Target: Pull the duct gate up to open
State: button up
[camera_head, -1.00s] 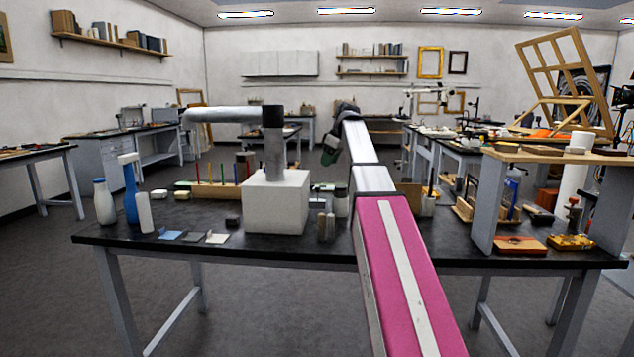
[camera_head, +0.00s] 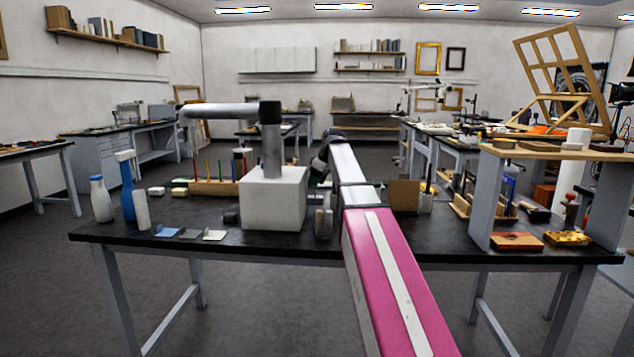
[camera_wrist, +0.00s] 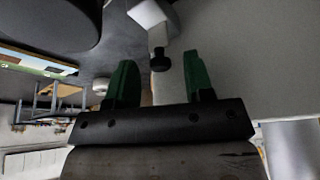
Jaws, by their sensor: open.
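The duct is a grey pipe (camera_head: 272,150) with a dark collar, rising from a white box (camera_head: 275,205) on the black bench. A horizontal grey arm runs left from its top. The gate itself cannot be made out in the head view. In the wrist view, a pale bracket (camera_wrist: 152,14) with a dark knob (camera_wrist: 160,60) stands out beside a broad pale surface; it may be the gate's handle. My gripper (camera_wrist: 160,75) is open, its green fingers apart on either side of the knob's line. No contact with the knob shows. In the head view, my gripper is beside the box's right side, partly hidden.
The black bench (camera_head: 330,243) holds bottles (camera_head: 102,200) at left and a wooden pen rack (camera_head: 213,187) behind. Small jars stand right of the box, close to my arm. A large dark round shape fills the wrist view's upper left.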

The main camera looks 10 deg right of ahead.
grip_shut()
jog(key=shift+r, duration=1.2)
grip_release()
jog(key=v, duration=1)
jog(key=shift+r, duration=0.4)
jog(key=shift+d, duration=0.1)
